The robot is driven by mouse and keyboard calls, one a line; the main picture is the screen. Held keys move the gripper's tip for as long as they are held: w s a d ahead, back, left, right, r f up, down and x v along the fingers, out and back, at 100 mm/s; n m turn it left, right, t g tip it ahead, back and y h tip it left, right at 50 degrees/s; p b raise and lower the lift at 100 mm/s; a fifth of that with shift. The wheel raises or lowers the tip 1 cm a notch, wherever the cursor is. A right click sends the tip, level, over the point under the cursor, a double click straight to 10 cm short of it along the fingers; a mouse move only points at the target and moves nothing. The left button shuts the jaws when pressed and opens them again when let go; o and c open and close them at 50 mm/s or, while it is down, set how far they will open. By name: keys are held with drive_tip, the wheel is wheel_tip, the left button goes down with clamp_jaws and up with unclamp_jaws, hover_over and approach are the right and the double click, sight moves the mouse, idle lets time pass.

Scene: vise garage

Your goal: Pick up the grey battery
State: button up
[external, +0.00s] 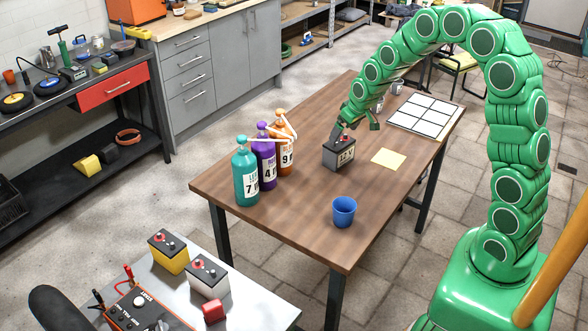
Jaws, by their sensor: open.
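The grey battery (337,157) is a dark box with a pale label. It stands upright on the brown wooden table (250,187). My gripper (349,132) is at the end of my green arm, low over the top of the battery, and is open. Part of it overlaps the battery's top in the picture; I cannot tell whether they touch. The battery's far side is hidden.
Teal (245,178), purple (265,160) and orange (286,152) pump bottles stand left of the battery. A blue cup (344,211), a yellow sheet (388,158) and a white grid panel (424,115) are also on the table. Yellow (169,257) and white (207,281) batteries stand on a nearer bench.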

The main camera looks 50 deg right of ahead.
drive_tip(key=shift+x, duration=1.4)
drive_tip(key=shift+s, duration=0.1)
drive_tip(key=shift+r, duration=0.1)
clamp_jaws()
